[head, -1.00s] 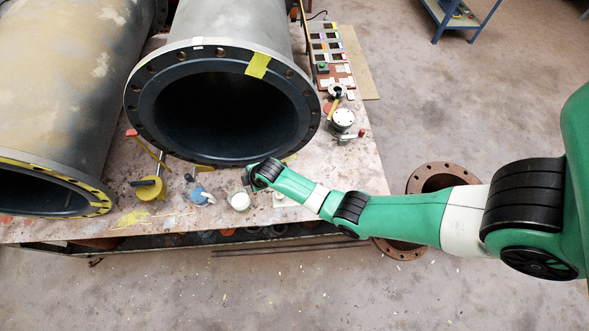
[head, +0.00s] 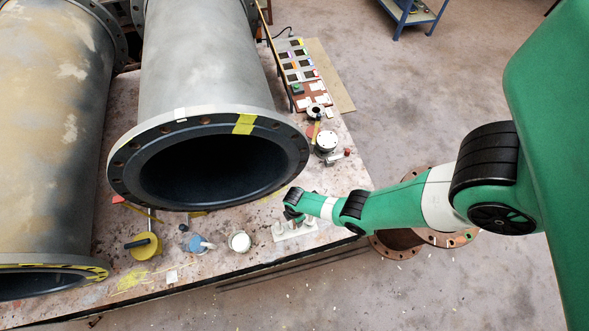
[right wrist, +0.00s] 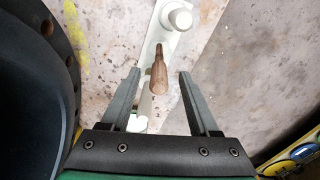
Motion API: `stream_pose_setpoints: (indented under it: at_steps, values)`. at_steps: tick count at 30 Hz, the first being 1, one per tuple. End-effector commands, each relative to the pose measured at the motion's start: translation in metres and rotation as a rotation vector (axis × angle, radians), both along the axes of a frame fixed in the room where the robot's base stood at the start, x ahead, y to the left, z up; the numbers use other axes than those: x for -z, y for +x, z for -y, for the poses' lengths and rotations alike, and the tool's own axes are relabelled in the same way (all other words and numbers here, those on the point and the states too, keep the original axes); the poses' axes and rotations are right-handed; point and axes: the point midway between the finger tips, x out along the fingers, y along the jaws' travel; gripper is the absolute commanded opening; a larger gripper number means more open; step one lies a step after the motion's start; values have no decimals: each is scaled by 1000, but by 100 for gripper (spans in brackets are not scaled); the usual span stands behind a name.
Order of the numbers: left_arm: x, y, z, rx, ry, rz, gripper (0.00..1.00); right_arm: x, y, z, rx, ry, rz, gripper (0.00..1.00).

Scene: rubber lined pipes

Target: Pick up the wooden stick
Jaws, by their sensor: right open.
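The wooden stick (right wrist: 158,76) is a short brown piece with a tapered end, seen nearly end-on in the right wrist view. It is beside a white bar-shaped holder (right wrist: 150,45) with a round white knob; I cannot tell what supports it. My right gripper (right wrist: 160,74) is open, with its two grey fingers on either side of the stick and gaps on both sides. In the head view the white holder (head: 283,234) is on the table below the end of my right arm, and the stick cannot be made out there. My left gripper is not in view.
A large flanged pipe (head: 205,70) overhangs the table just left of my right arm's end; its dark flange (right wrist: 30,70) fills the wrist view's left edge. A white pot (head: 239,241), a blue-topped item (head: 197,243) and a yellow round tool (head: 144,246) are on the table.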

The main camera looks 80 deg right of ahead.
Motion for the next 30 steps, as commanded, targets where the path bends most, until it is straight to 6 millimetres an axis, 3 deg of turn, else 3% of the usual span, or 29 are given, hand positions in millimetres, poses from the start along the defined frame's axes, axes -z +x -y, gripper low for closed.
stream_pose_setpoints:
  at_steps: [1,8,17,25,30]
  values:
    - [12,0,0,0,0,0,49,12,0,0,0,-1,1,62]
    - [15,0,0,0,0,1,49,15,1,0,0,0,1,62]
    - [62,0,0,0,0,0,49,62,1,-1,0,0,1,62]
    - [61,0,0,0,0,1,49,61,1,-1,0,0,1,62]
    - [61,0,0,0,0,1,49,61,1,-1,0,0,1,33]
